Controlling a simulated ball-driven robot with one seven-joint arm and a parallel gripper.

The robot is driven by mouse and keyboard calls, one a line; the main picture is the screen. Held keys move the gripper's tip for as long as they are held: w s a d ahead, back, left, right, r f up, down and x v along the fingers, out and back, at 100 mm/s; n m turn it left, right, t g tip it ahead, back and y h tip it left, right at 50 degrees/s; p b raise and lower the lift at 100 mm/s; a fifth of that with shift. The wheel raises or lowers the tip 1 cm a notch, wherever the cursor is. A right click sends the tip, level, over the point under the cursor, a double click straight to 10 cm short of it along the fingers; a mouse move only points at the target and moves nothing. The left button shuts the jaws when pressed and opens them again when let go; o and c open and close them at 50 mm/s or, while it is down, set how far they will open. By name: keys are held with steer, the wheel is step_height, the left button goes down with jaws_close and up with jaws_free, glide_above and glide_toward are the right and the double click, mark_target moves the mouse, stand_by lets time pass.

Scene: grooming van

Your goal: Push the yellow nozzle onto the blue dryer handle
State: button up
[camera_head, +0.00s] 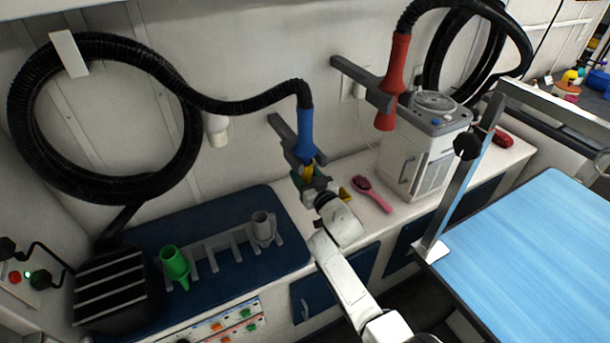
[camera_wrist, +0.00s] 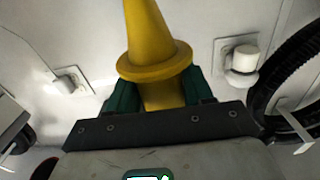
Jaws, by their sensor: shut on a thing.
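The blue dryer handle (camera_head: 306,132) hangs from a grey wall bracket (camera_head: 285,138), with a black hose running into its top. The yellow nozzle (camera_head: 308,171) shows just below the handle's lower end, partly hidden by my gripper (camera_head: 311,182). I cannot tell whether nozzle and handle touch. In the wrist view the yellow nozzle (camera_wrist: 150,35) stands with its tapered part above a wide collar. My gripper (camera_wrist: 156,97) is shut on it below the collar, dark green fingers on both sides. The blue handle does not show in the wrist view.
A rack on the dark blue mat (camera_head: 140,232) holds a green nozzle (camera_head: 175,264) and a grey one (camera_head: 262,228). A small yellow thing (camera_head: 344,194) shows right of my gripper, near a pink brush (camera_head: 371,194). A red handle (camera_head: 394,85) hangs beside a white machine (camera_head: 420,150).

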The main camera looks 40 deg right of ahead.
steer(key=o, duration=1.3)
steer(key=shift+c, duration=0.2)
steer(key=p+v, duration=0.1)
steer(key=v, duration=0.9)
steer(key=shift+s+p, duration=0.4)
steer(key=shift+a, duration=0.1)
